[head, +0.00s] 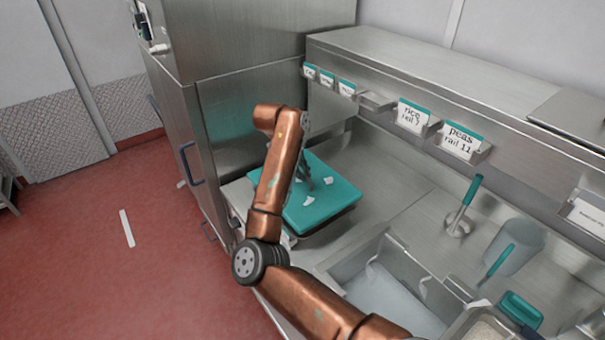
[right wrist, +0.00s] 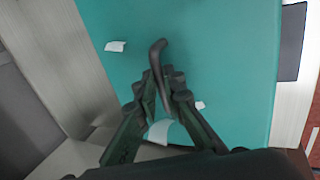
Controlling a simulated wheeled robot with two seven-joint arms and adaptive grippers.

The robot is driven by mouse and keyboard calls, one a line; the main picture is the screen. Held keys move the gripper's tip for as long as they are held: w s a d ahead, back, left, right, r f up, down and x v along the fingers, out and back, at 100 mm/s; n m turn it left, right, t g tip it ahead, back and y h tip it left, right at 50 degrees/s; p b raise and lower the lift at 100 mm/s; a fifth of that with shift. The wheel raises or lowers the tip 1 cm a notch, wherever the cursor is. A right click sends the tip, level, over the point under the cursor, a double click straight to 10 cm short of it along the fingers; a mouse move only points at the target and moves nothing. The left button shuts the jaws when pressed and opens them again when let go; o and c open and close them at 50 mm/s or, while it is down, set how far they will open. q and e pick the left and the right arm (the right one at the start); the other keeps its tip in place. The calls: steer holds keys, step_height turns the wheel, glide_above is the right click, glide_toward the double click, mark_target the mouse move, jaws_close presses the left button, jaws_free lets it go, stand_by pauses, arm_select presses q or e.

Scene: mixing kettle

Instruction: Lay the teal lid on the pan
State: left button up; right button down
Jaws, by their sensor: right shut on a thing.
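The teal lid (head: 335,201) is a flat square slab with small white patches on top. It lies level, or nearly so, at the back left of the steel counter, over something mostly hidden beneath it. My right gripper (head: 303,176) reaches down onto it from above. In the right wrist view the lid (right wrist: 215,50) fills most of the picture, and my right gripper (right wrist: 160,92) is shut on its dark bent handle (right wrist: 155,55). I cannot tell whether the pan is under the lid. My left gripper is not in view.
A steel basin (head: 343,271) with pale contents is in front of the lid. A teal-handled tool (head: 466,203) and a translucent jug (head: 524,246) stand to the right. A steel cabinet (head: 240,120) rises behind left. Labelled rails (head: 413,116) line the back ledge.

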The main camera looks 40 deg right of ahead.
arm_select(q)
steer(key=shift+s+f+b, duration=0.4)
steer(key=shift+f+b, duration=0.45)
steer(key=shift+b, duration=0.05)
arm_select(e)
steer(key=shift+f, duration=1.15)
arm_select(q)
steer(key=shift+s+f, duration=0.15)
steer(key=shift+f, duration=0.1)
arm_select(e)
steer(key=shift+f, duration=0.2)
steer(key=c, duration=2)
jaws_free()
steer(key=shift+o, duration=0.8)
steer(key=o, duration=0.3)
steer(key=shift+o, duration=0.2)
steer(key=shift+r, duration=0.1)
